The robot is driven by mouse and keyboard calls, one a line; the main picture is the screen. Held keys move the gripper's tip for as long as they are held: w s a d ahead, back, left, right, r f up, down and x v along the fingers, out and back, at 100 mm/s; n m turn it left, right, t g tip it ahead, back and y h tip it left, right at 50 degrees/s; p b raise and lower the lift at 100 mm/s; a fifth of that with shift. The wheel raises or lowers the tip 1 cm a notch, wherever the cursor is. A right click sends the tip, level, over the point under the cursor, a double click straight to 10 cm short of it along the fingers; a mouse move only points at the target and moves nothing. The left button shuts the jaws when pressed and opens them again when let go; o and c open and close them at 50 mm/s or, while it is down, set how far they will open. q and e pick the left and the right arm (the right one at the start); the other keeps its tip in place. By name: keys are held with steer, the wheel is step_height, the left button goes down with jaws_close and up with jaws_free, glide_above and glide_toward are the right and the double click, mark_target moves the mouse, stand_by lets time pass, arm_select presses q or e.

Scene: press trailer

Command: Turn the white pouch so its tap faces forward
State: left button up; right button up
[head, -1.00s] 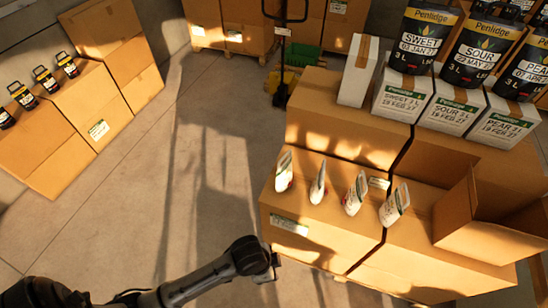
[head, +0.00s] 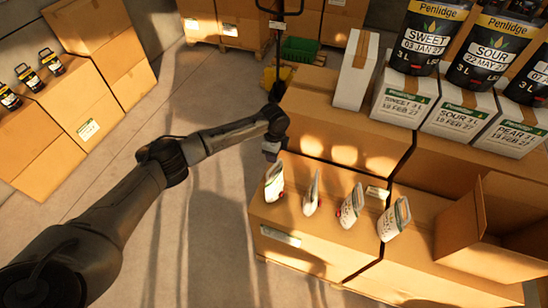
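Several small white pouches stand in a row on a large brown carton (head: 315,240). The leftmost white pouch (head: 273,184) shows a small red spot at its lower right, perhaps its tap. To its right stand a second pouch (head: 311,194), a third (head: 350,206) and a fourth (head: 394,219). I cannot tell which one the task means. My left gripper (head: 270,155) points down just beyond the top of the leftmost pouch in the picture. Contact is not visible, and its fingers are too small and dark to judge. My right gripper is out of view.
An open carton (head: 490,265) stands to the right of the pouches. White labelled boxes (head: 403,97) bearing large black pouches (head: 425,37) stand behind. A green crate (head: 299,50) and pallet-jack handle (head: 278,45) are at the back. Open floor lies left of the cartons.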

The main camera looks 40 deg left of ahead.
mark_target(274, 166)
arm_select(q)
steer(key=n, duration=0.4)
steer(key=shift+w+a, duration=0.1)
steer(key=n, duration=0.8)
steer(key=n+b, duration=0.1)
steer(key=n, duration=0.1)
steer(key=shift+f+n, duration=0.1)
steer(key=shift+n, duration=0.3)
step_height(274, 166, down, 6)
steer(key=b, duration=0.7)
steer(key=shift+f, duration=0.15)
step_height(274, 166, down, 2)
steer(key=shift+f+b, duration=0.15)
steer(key=shift+b, duration=0.15)
steer(key=shift+f, duration=0.55)
steer(key=shift+c, duration=0.2)
